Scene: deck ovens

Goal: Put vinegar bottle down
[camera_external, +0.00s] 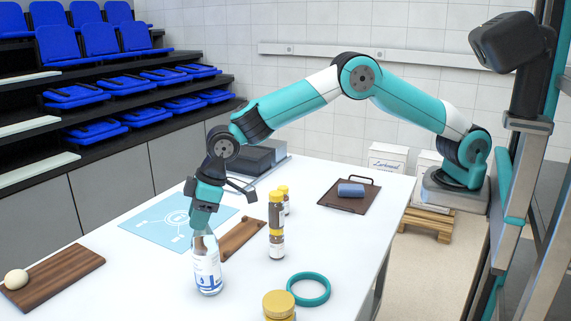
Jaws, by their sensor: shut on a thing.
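The vinegar bottle (207,272) is clear with a white and blue label. It stands upright at the front middle of the white table (140,270); whether its base touches the table is hard to tell. My gripper (203,226) is above it, pointing down, and is shut on the bottle's upper part. The fingers hide the bottle's top.
Right of the bottle stand brown jars with yellow lids (276,225), a teal ring (309,289) and a gold-lidded jar (279,305). Behind are a wooden tray (243,238) and a light-blue mat (160,222). A wooden board (55,280) with a pale ball (16,279) lies left.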

